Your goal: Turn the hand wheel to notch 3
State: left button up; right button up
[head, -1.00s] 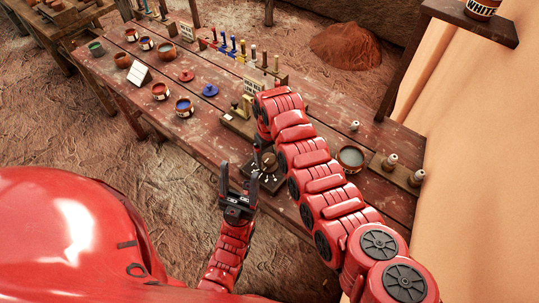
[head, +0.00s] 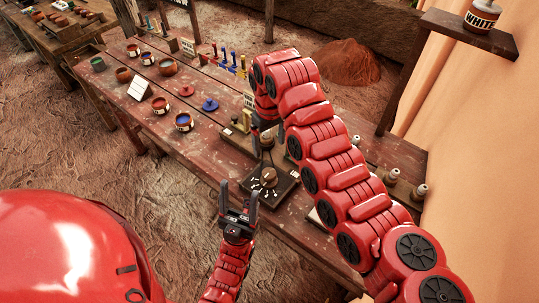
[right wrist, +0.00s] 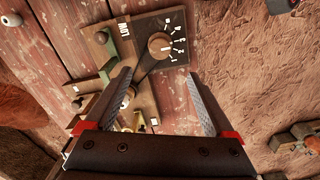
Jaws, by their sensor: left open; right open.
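The hand wheel (head: 268,174) is a round brown hub on a dark board with white marks, at the table's near edge. My left gripper (head: 238,189) is open and empty, left of the board.
Wooden stands with small brass pieces (head: 240,122) are beside the wheel's board. Bowls of paint (head: 183,122), coloured lids (head: 210,104) and a white card (head: 139,89) occupy the table's left part. White-topped bottles (head: 419,191) are at the right. A wall shelf (head: 450,32) holds a can.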

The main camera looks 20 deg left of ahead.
jog(key=shift+r, duration=2.05)
jog(key=shift+f, duration=0.1)
